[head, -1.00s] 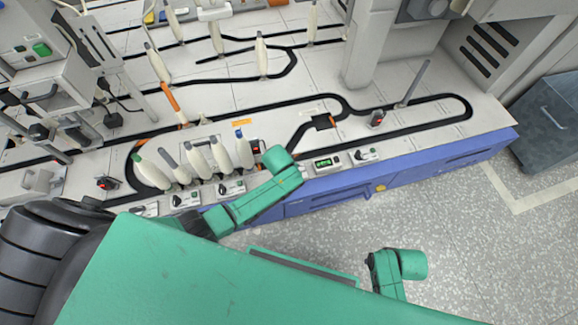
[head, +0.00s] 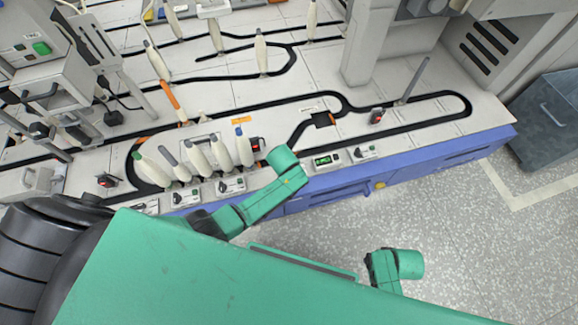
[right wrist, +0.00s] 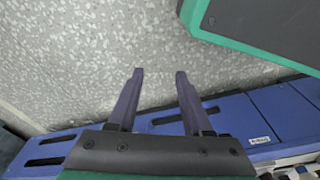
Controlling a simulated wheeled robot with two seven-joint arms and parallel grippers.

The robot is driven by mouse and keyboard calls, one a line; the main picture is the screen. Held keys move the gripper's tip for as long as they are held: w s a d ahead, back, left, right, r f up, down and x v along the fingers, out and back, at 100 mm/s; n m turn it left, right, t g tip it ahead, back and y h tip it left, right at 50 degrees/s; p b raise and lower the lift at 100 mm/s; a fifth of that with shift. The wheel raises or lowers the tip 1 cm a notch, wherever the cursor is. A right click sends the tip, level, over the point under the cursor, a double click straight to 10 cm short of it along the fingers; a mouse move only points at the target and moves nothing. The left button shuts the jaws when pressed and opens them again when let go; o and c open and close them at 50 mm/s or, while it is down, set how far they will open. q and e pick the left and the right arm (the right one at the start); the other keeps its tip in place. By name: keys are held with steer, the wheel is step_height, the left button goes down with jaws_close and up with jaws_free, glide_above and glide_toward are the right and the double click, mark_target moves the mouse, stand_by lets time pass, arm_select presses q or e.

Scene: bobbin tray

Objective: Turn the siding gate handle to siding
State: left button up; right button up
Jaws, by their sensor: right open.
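Small white control boxes with dark handles line the front edge of the white table in the head view: one (head: 186,198) at the left, one (head: 231,186) beside it, and one (head: 367,153) further right. Their labels are too small to read, so I cannot tell which carries the siding gate handle. My right gripper (right wrist: 160,72) is open and empty in the right wrist view, with speckled floor between its fingers, apart from the table. My left arm's green links reach over the front edge in the head view, but its gripper does not show.
Several pale bobbins (head: 221,157) stand close together behind the boxes. Black track (head: 440,122) loops across the table. A grey bin (head: 548,120) stands at the right. The floor (head: 460,240) in front is clear.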

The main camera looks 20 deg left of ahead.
arm_select(q)
steer(key=shift+r, duration=0.3)
steer(key=p+v, duration=0.7)
steer(key=v, duration=0.7)
arm_select(e)
steer(key=s+d+f, duration=0.1)
steer(key=s+f, duration=0.2)
steer(key=s, duration=0.3)
steer(key=s+d+f, duration=0.2)
steer(key=s+f, duration=0.1)
steer(key=s, duration=0.4)
steer(key=shift+d+f+n, duration=0.15)
steer(key=shift+n, duration=0.15)
arm_select(q)
steer(key=shift+s, duration=0.15)
